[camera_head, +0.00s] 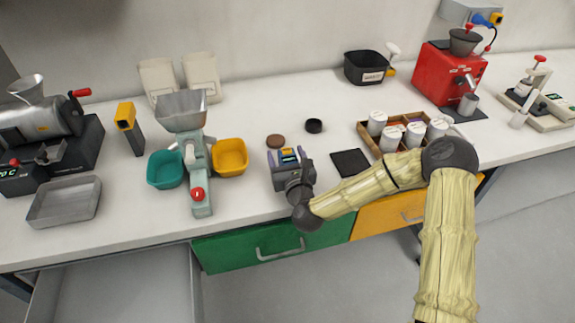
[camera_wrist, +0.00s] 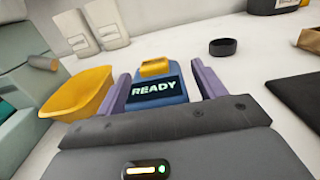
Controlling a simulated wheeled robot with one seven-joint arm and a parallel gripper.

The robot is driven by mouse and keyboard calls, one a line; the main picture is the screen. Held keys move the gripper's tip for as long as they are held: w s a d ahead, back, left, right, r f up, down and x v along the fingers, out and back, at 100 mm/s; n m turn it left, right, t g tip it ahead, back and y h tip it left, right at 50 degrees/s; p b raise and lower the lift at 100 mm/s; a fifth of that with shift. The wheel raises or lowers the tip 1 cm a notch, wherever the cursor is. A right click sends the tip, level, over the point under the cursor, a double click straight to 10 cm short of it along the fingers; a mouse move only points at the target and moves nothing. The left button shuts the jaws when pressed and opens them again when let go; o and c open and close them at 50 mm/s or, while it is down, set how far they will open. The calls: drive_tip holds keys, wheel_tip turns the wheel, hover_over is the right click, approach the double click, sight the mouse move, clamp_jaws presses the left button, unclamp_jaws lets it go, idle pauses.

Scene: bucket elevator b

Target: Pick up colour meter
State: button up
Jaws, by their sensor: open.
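A small blue device with a yellow top and a dark screen reading "READY", which I take to be the colour meter (camera_wrist: 155,88), lies between the fingers of my gripper (camera_wrist: 161,75) in the wrist view. The purple fingers stand apart, one on each side of it, with slight gaps showing. Its near end is hidden behind my gripper body. In the head view the meter (camera_head: 289,156) shows only partly at my gripper (camera_head: 288,154), low over the front of the counter.
A yellow tub (camera_head: 230,157) and a mill (camera_head: 195,150) stand to the left. A brown disc (camera_head: 276,141) and a black ring (camera_head: 314,125) lie just behind. A black mat (camera_head: 351,162) and a wooden tray (camera_head: 366,137) with white jars are to the right.

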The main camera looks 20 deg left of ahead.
drive_tip(key=c, duration=1.5)
drive_tip(key=shift+o, duration=0.2)
wheel_tip(320, 180, up, 10)
drive_tip(key=shift+r, duration=0.1)
